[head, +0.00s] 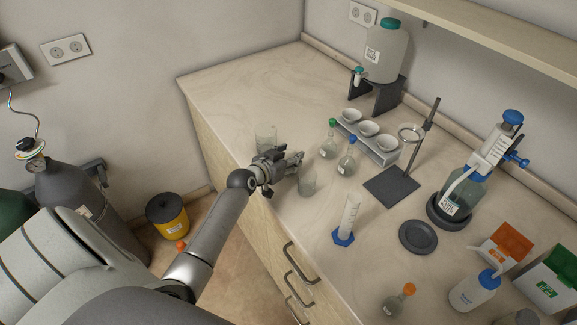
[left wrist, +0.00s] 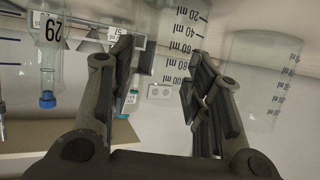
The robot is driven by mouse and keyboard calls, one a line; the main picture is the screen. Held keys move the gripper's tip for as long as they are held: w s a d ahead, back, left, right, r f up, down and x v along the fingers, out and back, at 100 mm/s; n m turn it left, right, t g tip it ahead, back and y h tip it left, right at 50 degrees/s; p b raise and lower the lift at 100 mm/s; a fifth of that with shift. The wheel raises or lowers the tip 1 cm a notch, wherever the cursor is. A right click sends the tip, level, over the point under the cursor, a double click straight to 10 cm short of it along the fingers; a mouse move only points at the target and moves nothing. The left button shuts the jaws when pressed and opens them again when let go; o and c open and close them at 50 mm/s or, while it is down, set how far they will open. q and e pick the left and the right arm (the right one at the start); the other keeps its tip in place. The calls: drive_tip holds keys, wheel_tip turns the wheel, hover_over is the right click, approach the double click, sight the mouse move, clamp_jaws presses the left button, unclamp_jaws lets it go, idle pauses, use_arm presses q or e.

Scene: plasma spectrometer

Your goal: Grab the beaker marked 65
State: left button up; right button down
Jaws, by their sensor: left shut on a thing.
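A clear beaker (head: 307,183) stands at the fingertips of my left gripper (head: 297,161), near the front edge of the bench. In the left wrist view, which is upside down, this beaker (left wrist: 174,30) with a dark ml scale appears between the two fingers (left wrist: 158,88), and the gripper is shut on it. A second clear beaker (head: 266,138) stands behind the gripper; a clear beaker also shows at the right of the wrist view (left wrist: 265,85). I cannot read the number 65 on either beaker. My right gripper is not in view.
A blue-capped flask (head: 346,162) and a green-capped flask (head: 328,147) stand just beyond the gripper. A graduated cylinder (head: 347,220), a ring stand (head: 391,185) and a crucible rack (head: 368,138) are farther right. The back left of the bench (head: 240,85) is clear.

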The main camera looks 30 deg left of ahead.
use_arm(q)
drive_tip(key=shift+c, duration=0.7)
drive_tip(key=shift+r, duration=0.2)
